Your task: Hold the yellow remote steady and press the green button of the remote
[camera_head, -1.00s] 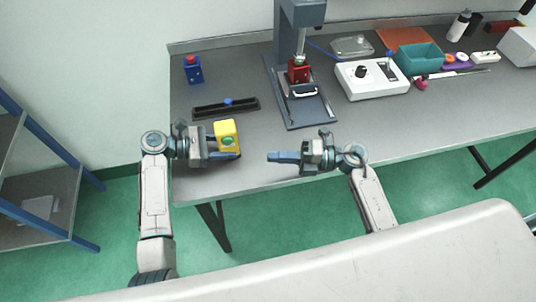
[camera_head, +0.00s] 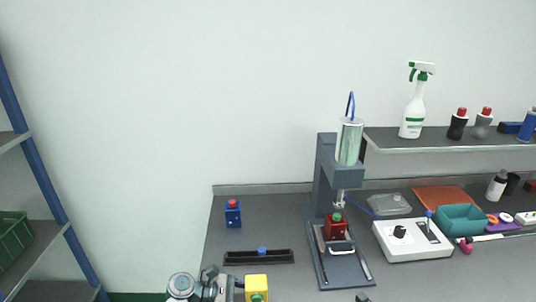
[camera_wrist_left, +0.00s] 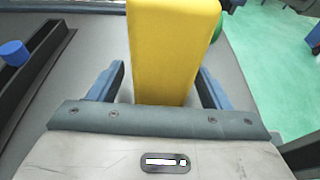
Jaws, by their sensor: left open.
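The yellow remote (camera_head: 257,282) is at the bottom edge of the head view, cut off below. Its green button (camera_head: 257,297) shows just at the edge. In the left wrist view the remote (camera_wrist_left: 170,50) stands between the two blue fingers of my left gripper (camera_wrist_left: 158,85), which are open with gaps on both sides. The green button also shows there at the remote's right side (camera_wrist_left: 217,28). Only a small dark piece of my right gripper (camera_head: 363,297) shows at the bottom edge of the head view; its fingers are out of view.
A press (camera_head: 325,180) with a red part (camera_head: 335,230) stands behind, right of the remote. A white control box (camera_head: 412,240) and teal bin (camera_head: 461,218) stand right; a wall shelf (camera_head: 450,140) is above.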

